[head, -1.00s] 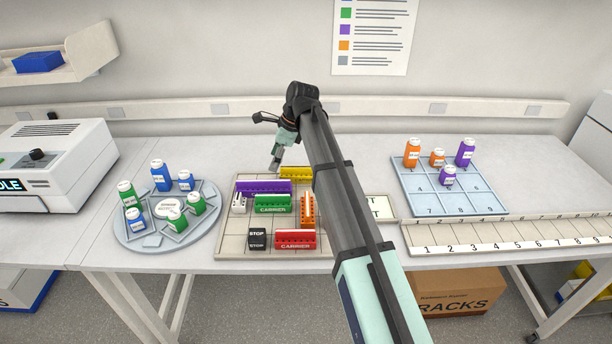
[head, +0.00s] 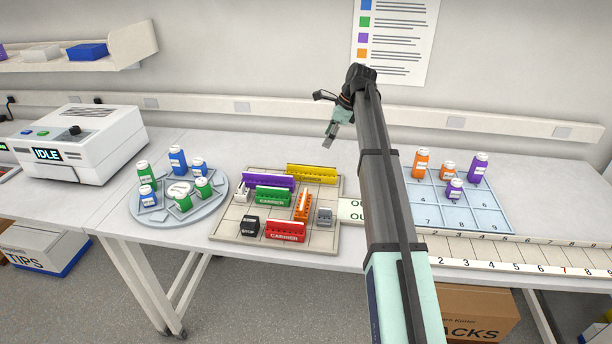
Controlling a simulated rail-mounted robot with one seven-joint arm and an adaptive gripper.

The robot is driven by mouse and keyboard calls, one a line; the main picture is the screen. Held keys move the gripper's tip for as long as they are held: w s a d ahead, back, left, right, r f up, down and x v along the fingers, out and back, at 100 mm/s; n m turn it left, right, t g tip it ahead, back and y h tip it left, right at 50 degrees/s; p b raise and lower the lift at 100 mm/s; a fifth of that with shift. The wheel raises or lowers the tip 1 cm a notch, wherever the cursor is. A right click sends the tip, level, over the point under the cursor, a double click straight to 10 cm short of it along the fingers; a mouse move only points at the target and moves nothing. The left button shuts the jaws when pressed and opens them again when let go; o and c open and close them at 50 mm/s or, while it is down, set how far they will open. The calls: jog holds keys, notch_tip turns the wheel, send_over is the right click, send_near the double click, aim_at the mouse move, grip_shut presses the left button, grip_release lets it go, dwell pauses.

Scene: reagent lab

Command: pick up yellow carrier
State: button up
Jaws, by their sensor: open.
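The yellow carrier (head: 311,173) is a long, low block at the back edge of the beige gridded tray (head: 223,229), lying left to right. It is clear of my arm in this view. My gripper (head: 330,133) is up in the air above and behind the tray, to the upper right of the yellow carrier in the picture. It is small here and holds nothing that I can see.
The tray also bears a purple carrier (head: 268,181), a green carrier (head: 272,197), an orange carrier (head: 303,205), a red carrier (head: 285,231), a black block (head: 250,226) and grey pieces. A round bottle carousel (head: 207,213) stands left; a blue numbered rack (head: 478,218) stands right.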

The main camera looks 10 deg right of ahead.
aim_at(313, 166)
jog(key=p+x, duration=0.2)
jog(key=x, duration=0.8)
jog(key=shift+r, duration=0.1)
jog(key=shift+p+x, duration=1.25)
jog(key=shift+x, duration=1.35)
grip_shut()
